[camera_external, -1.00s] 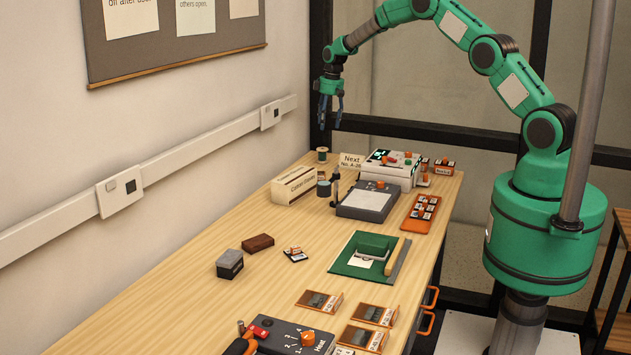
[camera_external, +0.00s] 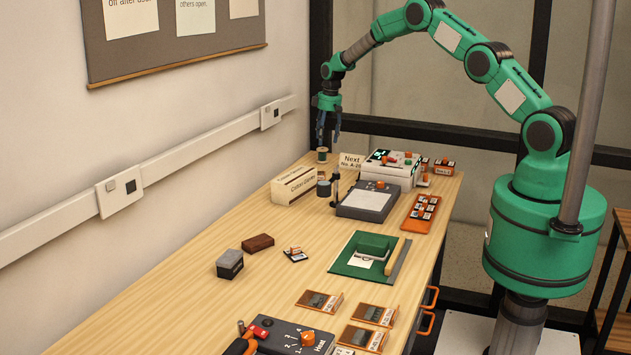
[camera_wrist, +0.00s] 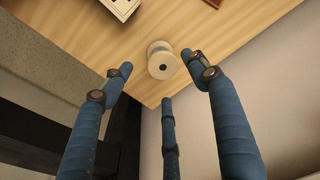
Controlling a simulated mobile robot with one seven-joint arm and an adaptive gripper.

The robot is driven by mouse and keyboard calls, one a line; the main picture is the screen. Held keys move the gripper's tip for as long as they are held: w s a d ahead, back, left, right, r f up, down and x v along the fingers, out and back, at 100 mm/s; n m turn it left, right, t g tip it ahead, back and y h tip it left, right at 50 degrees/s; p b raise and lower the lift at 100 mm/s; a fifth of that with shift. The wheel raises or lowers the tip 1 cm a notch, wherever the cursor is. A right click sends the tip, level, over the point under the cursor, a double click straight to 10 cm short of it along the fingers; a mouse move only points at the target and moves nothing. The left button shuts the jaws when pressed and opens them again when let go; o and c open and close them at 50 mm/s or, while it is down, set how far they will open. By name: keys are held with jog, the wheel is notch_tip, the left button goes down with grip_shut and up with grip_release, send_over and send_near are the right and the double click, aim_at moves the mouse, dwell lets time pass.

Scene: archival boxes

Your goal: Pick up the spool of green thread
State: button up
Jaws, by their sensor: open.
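The thread spool (camera_external: 322,155) stands upright at the far end of the table, close to the wall side. In the external view it looks small and brownish-green. In the wrist view the spool (camera_wrist: 160,64) shows a pale round end with a dark centre hole; its thread colour is hard to tell there. My gripper (camera_external: 328,138) points down just above the spool in the external view. In the wrist view its three blue fingers are spread open and empty, and the spool appears between and beyond the two upper fingertips (camera_wrist: 158,75). No contact shows.
A grey scale-like device (camera_external: 367,203) and a white machine (camera_external: 392,163) are to the right. The table edge is close behind the spool.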

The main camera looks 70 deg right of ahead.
aim_at(323, 149)
jog(key=shift+w+f, duration=0.15)
jog(key=shift+f, duration=0.9)
jog(key=shift+f, duration=0.1)
jog(key=shift+w+a+f+b, duration=0.1)
jog(key=shift+w+f+b, duration=0.1)
jog(key=shift+f, duration=0.6)
jog(key=shift+w+f+b, duration=0.1)
jog(key=shift+f+b, duration=0.15)
jog(key=shift+f, duration=0.6)
jog(key=shift+w+a+f+b, duration=0.1)
jog(key=shift+w+f+b, duration=0.1)
jog(key=shift+f, duration=0.6)
jog(key=shift+s, duration=0.1)
jog(key=c, duration=1.3)
